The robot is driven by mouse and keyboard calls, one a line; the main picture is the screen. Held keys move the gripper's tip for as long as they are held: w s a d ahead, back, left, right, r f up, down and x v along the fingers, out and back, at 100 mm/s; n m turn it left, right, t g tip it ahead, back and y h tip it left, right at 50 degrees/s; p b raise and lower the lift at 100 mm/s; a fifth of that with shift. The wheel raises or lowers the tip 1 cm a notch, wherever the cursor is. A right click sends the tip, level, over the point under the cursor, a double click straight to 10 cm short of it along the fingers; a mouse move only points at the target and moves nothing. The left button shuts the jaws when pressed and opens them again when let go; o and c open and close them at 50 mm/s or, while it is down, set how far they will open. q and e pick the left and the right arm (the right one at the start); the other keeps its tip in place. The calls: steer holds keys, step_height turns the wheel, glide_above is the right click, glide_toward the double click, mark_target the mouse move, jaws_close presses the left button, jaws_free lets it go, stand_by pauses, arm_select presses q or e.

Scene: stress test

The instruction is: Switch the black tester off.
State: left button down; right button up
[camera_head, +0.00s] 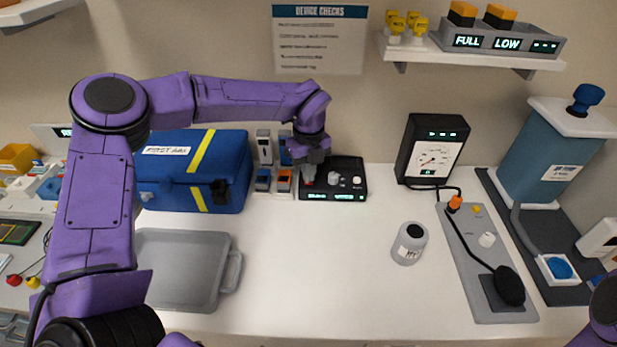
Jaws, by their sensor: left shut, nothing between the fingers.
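The black tester (350,190) is a low box standing on the white bench near the wall. Its small green display is lit, and it has a dark round knob and a pale knob on its top. My left gripper (308,180) is shut and empty, pointing down at the tester's left end. A bit of red shows at its fingertips, probably a button or switch there, mostly hidden by the fingers. I cannot tell whether they touch it. My right gripper is out of view.
A blue first-aid box (170,195) stands left of the tester, with small handheld devices (264,180) between them. A grey tray (180,265) lies in front. A black gauge (432,150), a grey jar (409,244) and a grey panel (475,260) stand right. The bench's middle is clear.

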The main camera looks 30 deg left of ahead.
arm_select(q)
steer(key=shift+f, duration=0.25)
steer(key=shift+r, duration=0.15)
step_height(320, 180, up, 7)
steer(key=p, duration=0.4)
steer(key=shift+p, duration=0.3)
